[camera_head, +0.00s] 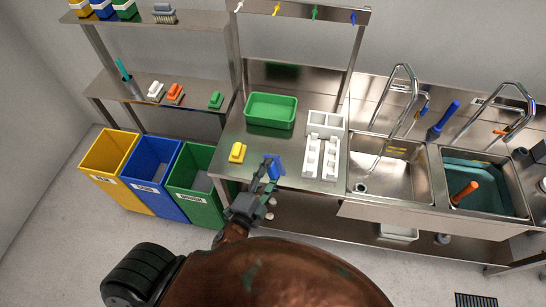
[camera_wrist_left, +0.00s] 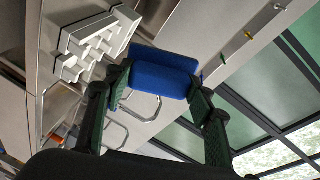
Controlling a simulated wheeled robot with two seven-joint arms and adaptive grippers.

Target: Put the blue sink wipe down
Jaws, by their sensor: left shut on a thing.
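The blue sink wipe (camera_head: 274,165) is at the front edge of the steel counter in the head view. My left gripper (camera_head: 263,178) is shut on it. In the left wrist view the blue wipe (camera_wrist_left: 164,72) sits between the two fingertips of my left gripper (camera_wrist_left: 158,88). Whether the wipe touches the counter top (camera_head: 228,141) I cannot tell. My right gripper is not in view.
A yellow brush (camera_head: 237,153) lies left of the wipe, with a green tray (camera_head: 270,112) behind. A white rack (camera_head: 321,157) stands to the right, before the sink basin (camera_head: 401,167). A green bin (camera_head: 193,182) stands below left.

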